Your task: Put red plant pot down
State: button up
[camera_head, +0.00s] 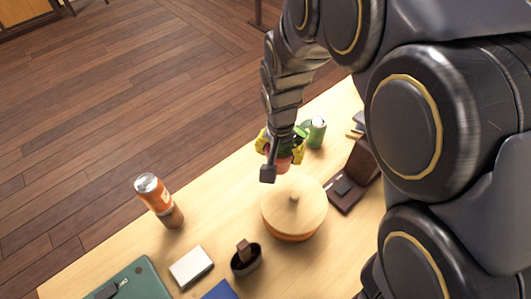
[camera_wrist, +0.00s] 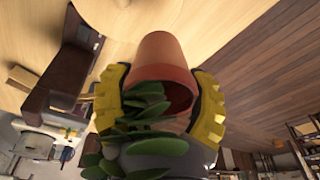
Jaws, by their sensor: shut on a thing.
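The red plant pot (camera_wrist: 165,58) is terracotta coloured and holds a plant with dark green leaves (camera_wrist: 146,110). In the wrist view my gripper (camera_wrist: 163,92) has its yellow fingers on both sides of the pot, shut on it. In the head view my gripper (camera_head: 281,146) is over the table behind the round wooden lidded container, and the pot (camera_head: 284,164) shows only partly below it. I cannot tell whether the pot's base touches the table.
The round wooden container (camera_head: 293,208) stands close in front of the pot. A dark brown stand (camera_head: 352,180) is further right. The table (camera_head: 222,195) is bare between.

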aim_at(279, 162)
notch_tip(279, 162, down, 4)
jog(key=shift+w, duration=0.15)
jog(key=w+a+f, duration=0.1)
jog(key=w+f, duration=0.2)
jog(key=w, duration=0.1)
jog(key=w+a+f, duration=0.1)
jog(key=w+f, duration=0.2)
jog(key=w, duration=0.2)
jog(key=w+a+f, duration=0.2)
jog(key=w+f, duration=0.2)
jog(key=shift+w+f, duration=0.1)
jog(key=shift+w, duration=0.05)
jog(key=shift+f, duration=1.35)
jog(key=shift+f, duration=0.1)
jog(key=o, duration=1.2)
jog(key=shift+o, duration=0.2)
jog(key=shift+d, duration=0.1)
